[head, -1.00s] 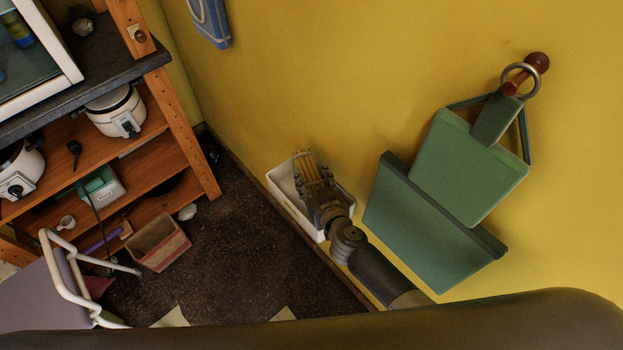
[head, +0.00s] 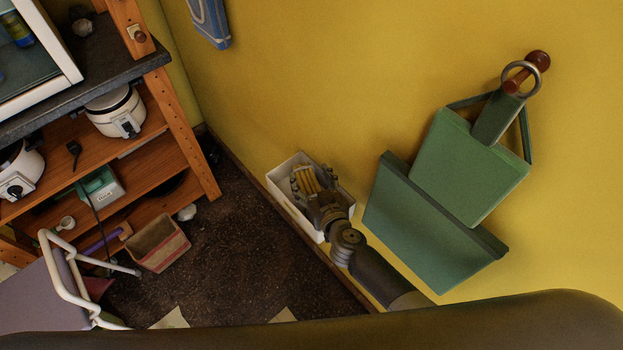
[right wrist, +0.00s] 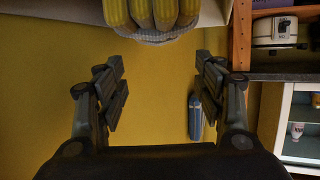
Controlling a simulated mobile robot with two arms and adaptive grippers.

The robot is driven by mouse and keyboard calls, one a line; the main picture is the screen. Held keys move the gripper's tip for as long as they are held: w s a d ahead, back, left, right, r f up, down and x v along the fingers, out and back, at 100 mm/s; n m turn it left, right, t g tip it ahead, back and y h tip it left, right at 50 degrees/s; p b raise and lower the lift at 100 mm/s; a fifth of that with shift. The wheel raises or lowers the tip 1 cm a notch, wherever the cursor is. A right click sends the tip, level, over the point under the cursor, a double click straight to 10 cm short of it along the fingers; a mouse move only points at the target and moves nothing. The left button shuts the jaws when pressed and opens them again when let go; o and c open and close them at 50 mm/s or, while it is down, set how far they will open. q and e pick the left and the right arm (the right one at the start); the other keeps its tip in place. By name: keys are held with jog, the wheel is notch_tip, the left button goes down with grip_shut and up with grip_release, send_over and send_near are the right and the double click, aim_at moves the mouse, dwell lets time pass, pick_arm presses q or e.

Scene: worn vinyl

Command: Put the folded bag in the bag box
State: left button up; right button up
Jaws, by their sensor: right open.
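The folded bag (head: 312,178) shows as a yellow ridged bundle between the fingers of my right gripper (head: 308,181) in the head view. In the right wrist view the folded bag (right wrist: 152,14) has thick yellow folds and a pale checked edge, just beyond the open fingertips of my right gripper (right wrist: 158,65). The white bag box (head: 290,216) is against the yellow wall, with my right gripper over its opening. The bag lies within the box's outline; how deep it sits is hidden. My left gripper is out of view.
A green dustpan-like piece (head: 430,225) and a green panel (head: 470,165) hang on the wall right of my arm. A wooden shelf (head: 165,150) with appliances, a chair frame (head: 62,265) and a beige-red box (head: 158,245) are at left. The dark floor between is mostly clear.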

jog(key=shift+r, duration=0.1)
jog(key=shift+r, duration=0.3)
jog(key=p+v, duration=0.2)
jog(key=v, duration=1)
jog(key=shift+r, duration=0.3)
